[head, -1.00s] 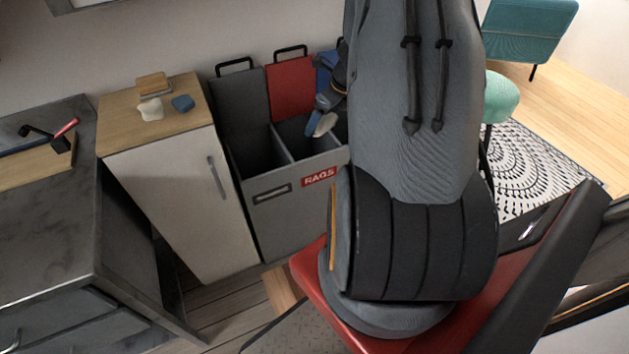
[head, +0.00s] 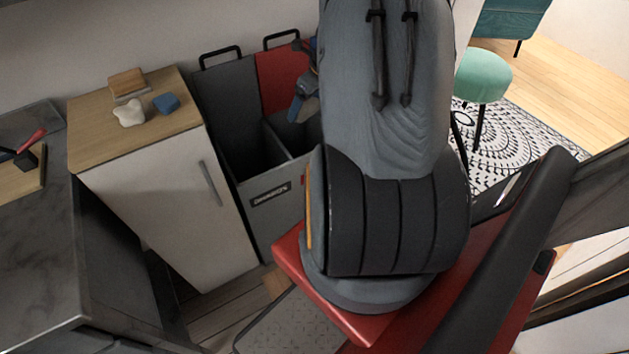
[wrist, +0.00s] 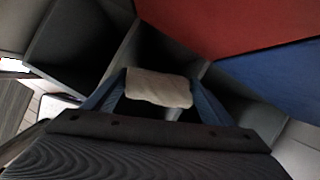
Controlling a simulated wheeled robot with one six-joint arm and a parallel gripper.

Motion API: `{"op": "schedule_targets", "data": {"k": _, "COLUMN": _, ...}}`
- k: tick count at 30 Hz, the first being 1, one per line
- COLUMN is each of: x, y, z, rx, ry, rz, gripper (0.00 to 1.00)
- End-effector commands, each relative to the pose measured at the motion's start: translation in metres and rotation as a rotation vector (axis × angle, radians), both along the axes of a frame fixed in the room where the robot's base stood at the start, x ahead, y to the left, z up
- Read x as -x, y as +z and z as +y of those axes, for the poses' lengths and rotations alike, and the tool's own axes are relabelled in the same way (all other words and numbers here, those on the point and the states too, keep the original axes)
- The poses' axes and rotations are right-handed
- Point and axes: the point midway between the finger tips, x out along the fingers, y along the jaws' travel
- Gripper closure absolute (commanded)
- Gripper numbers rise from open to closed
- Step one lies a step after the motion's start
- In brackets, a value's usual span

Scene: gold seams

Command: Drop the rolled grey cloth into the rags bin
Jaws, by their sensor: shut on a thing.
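The rolled grey cloth (wrist: 158,90) is pale and held crosswise between the two blue-grey fingers of my gripper (wrist: 159,86) in the wrist view. Behind it is the dark middle compartment, between two grey dividers and beside the red lid (wrist: 225,28). In the head view, the rags bin's raised red lid (head: 281,78) stands at the back of the grey sorter. My gripper (head: 303,103) shows there at the opening in front of this lid, partly hidden by my arm. The cloth cannot be made out in the head view, and the bin's front label is almost wholly covered.
A grey-lidded compartment (head: 228,105) stands left of the rags bin. A blue lid (wrist: 275,85) is on its other side. A white cabinet (head: 165,200) with a wooden top holds a blue item (head: 166,103), a white lump (head: 129,114) and a brush-like block (head: 127,84).

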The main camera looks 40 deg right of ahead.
Motion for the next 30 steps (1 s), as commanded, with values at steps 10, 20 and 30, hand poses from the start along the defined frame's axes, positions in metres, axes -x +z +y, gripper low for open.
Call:
{"op": "schedule_targets", "data": {"k": 10, "x": -0.002, "y": -0.032, "z": 0.002, "rx": -0.001, "ry": 0.004, "rz": 0.0, "gripper": 0.44}}
{"op": "schedule_targets", "data": {"k": 20, "x": -0.001, "y": -0.032, "z": 0.002, "rx": 0.001, "ry": 0.004, "rz": 0.0, "gripper": 0.44}}
{"op": "schedule_targets", "data": {"k": 30, "x": -0.001, "y": -0.032, "z": 0.002, "rx": 0.0, "ry": 0.004, "rz": 0.0, "gripper": 0.01}}
